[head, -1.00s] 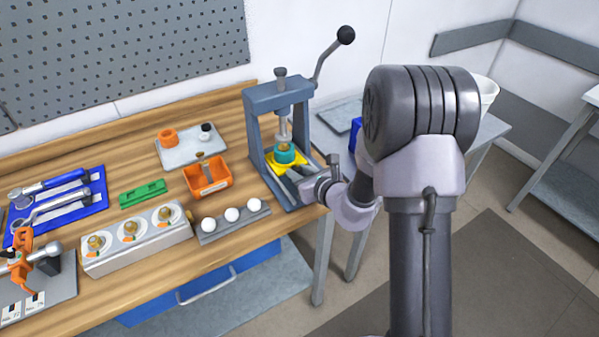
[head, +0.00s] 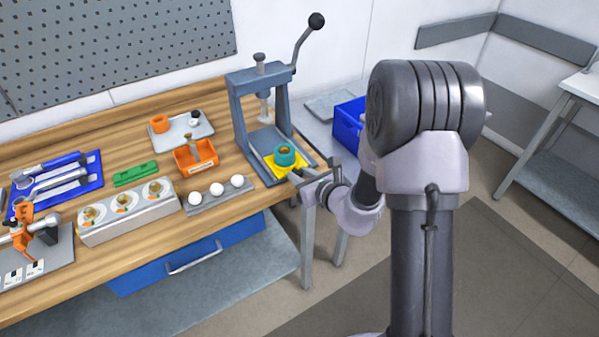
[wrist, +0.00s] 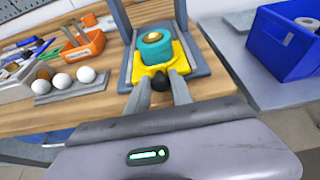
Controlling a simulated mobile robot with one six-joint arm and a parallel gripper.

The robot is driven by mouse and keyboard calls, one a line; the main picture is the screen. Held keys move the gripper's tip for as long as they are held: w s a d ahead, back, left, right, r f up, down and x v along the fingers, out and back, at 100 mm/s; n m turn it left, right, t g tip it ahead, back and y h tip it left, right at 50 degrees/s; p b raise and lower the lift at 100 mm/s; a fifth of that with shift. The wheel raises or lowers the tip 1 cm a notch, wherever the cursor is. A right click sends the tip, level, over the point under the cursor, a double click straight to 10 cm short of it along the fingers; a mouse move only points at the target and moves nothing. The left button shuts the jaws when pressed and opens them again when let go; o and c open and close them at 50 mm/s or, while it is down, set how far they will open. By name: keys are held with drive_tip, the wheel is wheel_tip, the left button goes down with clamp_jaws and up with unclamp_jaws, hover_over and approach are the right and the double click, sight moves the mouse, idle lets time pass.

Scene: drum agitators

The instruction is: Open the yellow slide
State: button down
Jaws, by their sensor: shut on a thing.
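The yellow slide (head: 289,170) sits on the base of the grey press (head: 238,115), drawn out to the front of the frame. A teal ring-shaped part with a brassy centre (head: 285,155) rests on the slide. In the wrist view the slide (wrist: 148,69) has a dark round knob (wrist: 159,82) at its near edge. My gripper (wrist: 160,88) is shut on this knob, one finger on each side. In the head view my gripper (head: 297,176) is at the slide's front, and its fingertips are partly hidden.
A row of white balls (head: 217,189) and an orange bin (head: 196,157) stand left of the press. A blue bin (head: 348,124) stands on the side table to the right. The press lever (head: 304,45) points up. Floor in front of the bench is clear.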

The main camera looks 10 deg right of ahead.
drive_tip(key=shift+w+a, duration=0.2)
drive_tip(key=shift+w, duration=0.3)
drive_tip(key=c, duration=1.2)
unclamp_jaws()
drive_tip(key=shift+o, duration=0.2)
drive_tip(key=p+v, duration=1.5)
drive_tip(key=v, duration=0.2)
drive_tip(key=shift+s, duration=0.15)
drive_tip(key=shift+r, duration=0.1)
